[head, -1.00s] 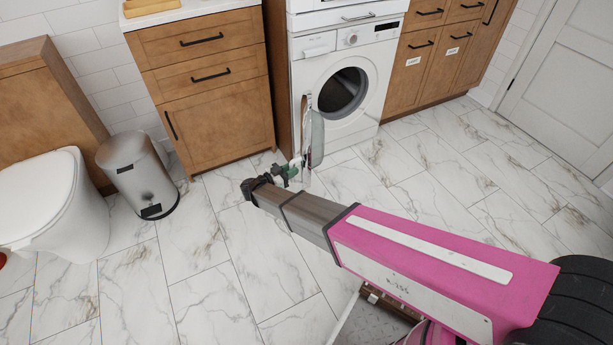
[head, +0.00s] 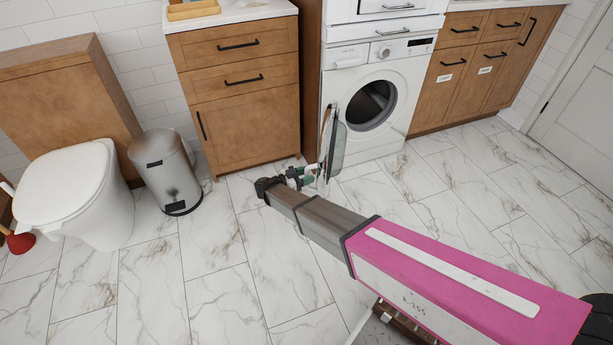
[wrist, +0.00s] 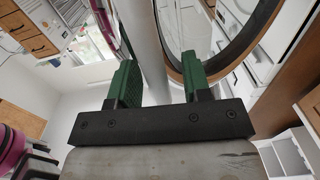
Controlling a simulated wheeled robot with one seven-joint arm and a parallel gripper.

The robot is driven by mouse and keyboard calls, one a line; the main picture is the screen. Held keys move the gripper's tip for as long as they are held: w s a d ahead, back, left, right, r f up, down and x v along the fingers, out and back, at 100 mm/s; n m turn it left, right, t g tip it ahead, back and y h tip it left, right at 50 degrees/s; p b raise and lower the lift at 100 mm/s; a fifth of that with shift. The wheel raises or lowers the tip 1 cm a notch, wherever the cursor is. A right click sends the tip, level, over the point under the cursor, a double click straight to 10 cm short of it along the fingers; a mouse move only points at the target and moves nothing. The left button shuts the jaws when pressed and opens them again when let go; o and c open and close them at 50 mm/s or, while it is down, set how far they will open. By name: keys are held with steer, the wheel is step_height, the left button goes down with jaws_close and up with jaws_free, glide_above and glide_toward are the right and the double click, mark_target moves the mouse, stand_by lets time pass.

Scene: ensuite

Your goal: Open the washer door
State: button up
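The white washer (head: 370,62) stands under a counter unit, its dark round opening (head: 371,104) uncovered. Its door (head: 337,142) is swung far out to the left and seen nearly edge-on. My gripper (head: 311,174) is low by the door's lower outer part. In the wrist view, the green fingers of my gripper (wrist: 160,80) are apart, with a pale rim-like strip of the door (wrist: 147,45) between them and space beside it. The round glass and dark ring (wrist: 245,45) of the door lie to the right. Whether a finger touches the door I cannot tell.
A wooden cabinet (head: 242,115) stands just left of the washer, with a metal bin (head: 167,175) and a toilet (head: 75,190) farther left. Wooden drawers (head: 470,65) stand to the right. The marble floor (head: 440,210) in front of the right-hand drawers is clear.

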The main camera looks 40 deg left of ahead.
steer(key=v, duration=1.1)
stand_by(0.5)
